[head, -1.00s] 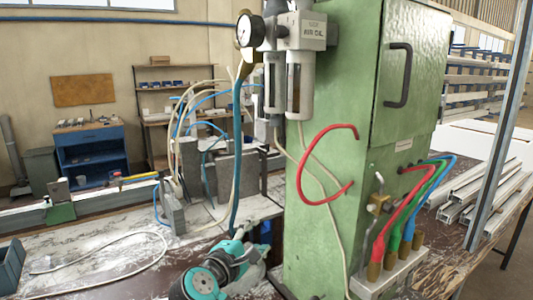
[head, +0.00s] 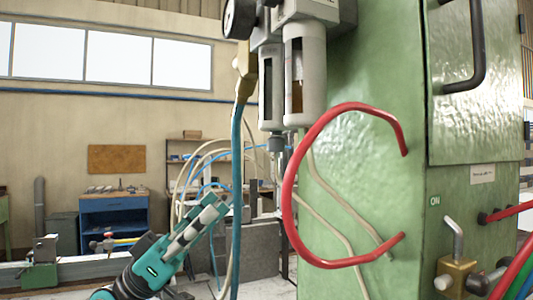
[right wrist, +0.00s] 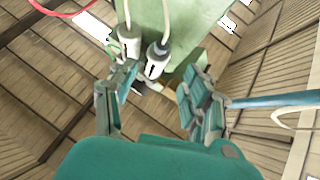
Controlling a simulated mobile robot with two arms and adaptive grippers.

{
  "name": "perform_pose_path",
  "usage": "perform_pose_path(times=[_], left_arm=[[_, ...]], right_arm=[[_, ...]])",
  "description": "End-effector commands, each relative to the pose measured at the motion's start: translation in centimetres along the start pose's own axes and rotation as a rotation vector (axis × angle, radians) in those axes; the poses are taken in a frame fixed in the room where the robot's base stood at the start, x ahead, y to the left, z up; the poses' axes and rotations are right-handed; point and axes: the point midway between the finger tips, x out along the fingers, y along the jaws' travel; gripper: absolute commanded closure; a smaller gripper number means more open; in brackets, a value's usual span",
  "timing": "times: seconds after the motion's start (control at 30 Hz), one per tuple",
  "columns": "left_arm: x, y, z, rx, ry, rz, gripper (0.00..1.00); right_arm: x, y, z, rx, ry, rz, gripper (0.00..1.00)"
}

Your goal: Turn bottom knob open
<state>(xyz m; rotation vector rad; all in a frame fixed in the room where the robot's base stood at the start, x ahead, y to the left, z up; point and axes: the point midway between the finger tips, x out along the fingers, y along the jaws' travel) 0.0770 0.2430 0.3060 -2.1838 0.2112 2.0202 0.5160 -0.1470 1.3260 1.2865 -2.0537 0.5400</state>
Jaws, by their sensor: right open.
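The air filter unit (head: 305,75) hangs on the green cabinet, with two clear-windowed bowls side by side. A small grey knob (head: 276,144) sits under the left bowl; I take it for the bottom knob. My right gripper (head: 212,207) is left of and below it, pointing up, apart from it. In the right wrist view the open, empty jaws (right wrist: 158,78) face the undersides of the two bowls (right wrist: 143,50), which show between and beyond the fingers. Which way the knob is turned cannot be told. My left gripper is not in view.
A teal hose (head: 237,190) hangs between my right gripper and the knob. A red hose (head: 290,205) loops out from the green cabinet (head: 375,180). A brass valve with a lever (head: 455,270) is at the lower right. A blue workbench (head: 115,222) stands far back.

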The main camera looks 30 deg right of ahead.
Motion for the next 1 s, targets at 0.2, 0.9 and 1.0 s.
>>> perform_pose_path(times=[0.2, 0.9, 1.0], left_arm=[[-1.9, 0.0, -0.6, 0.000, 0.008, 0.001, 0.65], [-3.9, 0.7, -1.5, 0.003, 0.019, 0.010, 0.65], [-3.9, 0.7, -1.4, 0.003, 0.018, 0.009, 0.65]], right_arm=[[5.3, 0.0, -0.1, -0.002, -0.003, 0.001, 0.50], [12.6, -0.1, 0.1, -0.003, 0.000, -0.002, 0.50], [12.6, -0.1, 0.1, -0.003, 0.000, -0.002, 0.50]])
